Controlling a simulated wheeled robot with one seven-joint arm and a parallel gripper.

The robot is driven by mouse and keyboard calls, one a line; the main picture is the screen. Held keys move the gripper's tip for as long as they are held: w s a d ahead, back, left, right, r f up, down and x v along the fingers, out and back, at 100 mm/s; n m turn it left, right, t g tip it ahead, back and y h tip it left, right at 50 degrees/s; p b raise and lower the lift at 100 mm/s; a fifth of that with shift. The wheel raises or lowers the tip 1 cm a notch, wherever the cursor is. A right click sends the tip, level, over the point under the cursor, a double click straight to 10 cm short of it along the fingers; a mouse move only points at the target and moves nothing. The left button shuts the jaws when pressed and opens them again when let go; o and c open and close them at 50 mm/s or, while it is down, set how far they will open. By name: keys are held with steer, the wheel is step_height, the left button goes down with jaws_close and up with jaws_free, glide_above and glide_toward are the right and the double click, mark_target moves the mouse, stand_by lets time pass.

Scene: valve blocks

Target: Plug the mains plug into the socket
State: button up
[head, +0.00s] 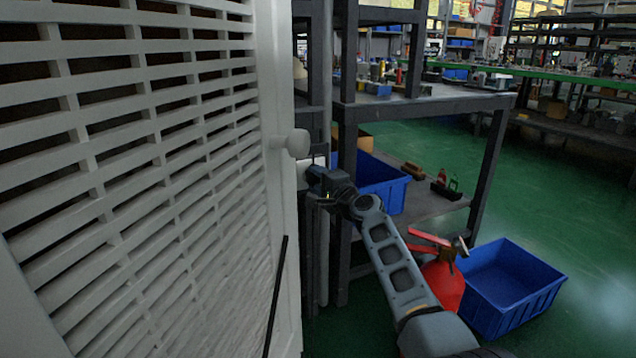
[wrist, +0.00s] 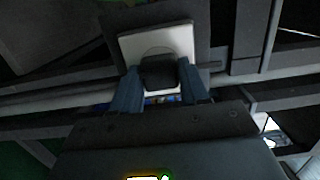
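In the wrist view the socket (wrist: 181,36) is a white square plate with a faint round recess, fixed on a dark backing. The dark mains plug (wrist: 158,74) is between the two bluish fingers of my gripper (wrist: 157,84), which are shut on it. The plug covers the lower middle of the socket plate; I cannot tell whether it touches the socket or is still apart from it. In the head view my gripper (head: 317,178) is at the end of my arm, beside a grey upright post. The plug and socket cannot be made out clearly there.
A white slatted door (head: 150,180) with a round knob (head: 298,143) stands close on the left. A dark shelf rack (head: 425,104) is behind my arm. A red fire extinguisher (head: 444,283) and a blue crate (head: 548,292) stand on the green floor at right.

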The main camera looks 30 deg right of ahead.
steer(key=o, duration=0.5)
steer(key=s+p, duration=0.1)
steer(key=s, duration=0.1)
steer(key=s+p, duration=0.1)
steer(key=s, duration=0.2)
steer(key=s+p, duration=0.1)
steer(key=s, duration=0.1)
steer(key=shift+s+d, duration=0.35)
steer(key=shift+s, duration=0.05)
